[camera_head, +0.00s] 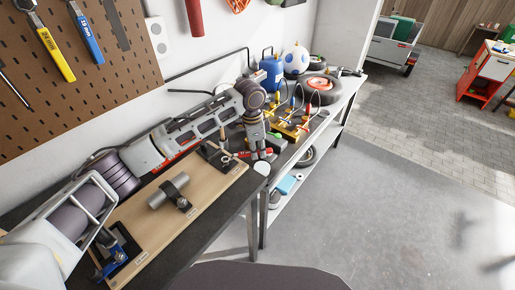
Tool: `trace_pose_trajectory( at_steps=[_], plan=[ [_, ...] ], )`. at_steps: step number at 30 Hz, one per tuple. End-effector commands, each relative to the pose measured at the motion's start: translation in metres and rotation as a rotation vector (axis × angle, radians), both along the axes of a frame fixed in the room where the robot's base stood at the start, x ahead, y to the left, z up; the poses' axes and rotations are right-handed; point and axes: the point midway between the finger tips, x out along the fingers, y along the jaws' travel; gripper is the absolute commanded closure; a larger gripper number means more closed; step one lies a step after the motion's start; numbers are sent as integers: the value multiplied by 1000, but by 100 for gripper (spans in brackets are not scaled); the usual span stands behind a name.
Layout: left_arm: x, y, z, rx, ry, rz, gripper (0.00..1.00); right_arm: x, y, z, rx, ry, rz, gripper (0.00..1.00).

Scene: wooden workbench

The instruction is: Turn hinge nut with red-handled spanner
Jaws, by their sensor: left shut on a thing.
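My left gripper (262,154) hangs down at the far end of the wooden board, shut on a thin tool with red on it, which looks like the red-handled spanner (241,154). The spanner's head points left toward a small dark fixture (216,154) with a light ring on the board. This fixture may carry the hinge nut; the nut itself is too small to make out. I cannot tell if the spanner touches it. My right gripper is not in view.
The wooden board (148,222) also bears a grey cylinder (168,190) and a blue clamp-like part (105,266). Yellow valve fixtures (288,130), a blue bottle (272,72) and a wheel (318,88) stand beyond. A pegboard (70,110) hangs on the wall.

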Motion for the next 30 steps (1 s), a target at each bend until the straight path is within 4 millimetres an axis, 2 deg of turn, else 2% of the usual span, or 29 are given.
trace_pose_trajectory(
  at_steps=[30],
  plan=[
    [0, 0, -3, -1, -1, 0, 100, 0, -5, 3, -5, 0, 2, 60]
  ],
)
